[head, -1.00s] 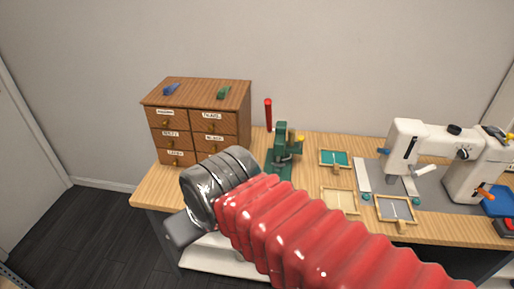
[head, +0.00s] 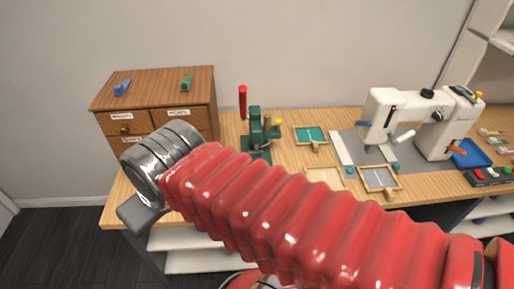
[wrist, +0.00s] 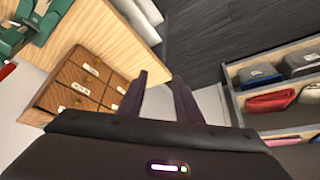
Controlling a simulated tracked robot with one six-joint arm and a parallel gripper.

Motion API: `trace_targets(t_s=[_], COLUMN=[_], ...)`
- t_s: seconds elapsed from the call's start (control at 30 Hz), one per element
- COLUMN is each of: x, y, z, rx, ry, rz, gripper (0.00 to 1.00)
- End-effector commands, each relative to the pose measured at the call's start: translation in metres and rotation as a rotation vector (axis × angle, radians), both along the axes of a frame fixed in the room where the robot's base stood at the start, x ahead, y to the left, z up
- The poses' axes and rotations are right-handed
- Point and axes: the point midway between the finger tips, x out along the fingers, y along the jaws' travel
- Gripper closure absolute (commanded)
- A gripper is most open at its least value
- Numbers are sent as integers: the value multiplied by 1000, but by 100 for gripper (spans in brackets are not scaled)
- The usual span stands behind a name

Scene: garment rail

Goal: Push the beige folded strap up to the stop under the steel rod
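I cannot make out the beige folded strap, its stop or the steel rod for certain in either view. A green hand press (head: 257,130) with a red-handled lever stands at the back of the wooden bench (head: 228,128), and a white sewing machine (head: 415,115) stands to its right. In the wrist view my gripper (wrist: 160,82) has its two dark fingers apart, with nothing between them. It points past the drawer cabinet towards the floor. In the head view my red-sleeved arm crosses in front of the bench and hides part of it.
A wooden drawer cabinet (head: 155,88) stands at the bench's left end. Small framed trays, one teal (head: 311,133) and one grey (head: 379,178), lie near the sewing machine. A blue tray (head: 470,155) is further right. The wrist view shows a shelf with folded cloths (wrist: 270,102) and dark floor.

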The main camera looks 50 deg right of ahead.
Motion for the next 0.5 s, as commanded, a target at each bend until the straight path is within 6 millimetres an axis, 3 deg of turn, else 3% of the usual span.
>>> trace_targets(t_s=[0.13, 0.27, 0.5], x=[1, 7, 30], y=[-1, -9, -54], z=[1, 0, -4], rx=[0, 0, 5], ry=[2, 18, 91], rz=[-4, -30, -149], gripper=[60, 59, 59])
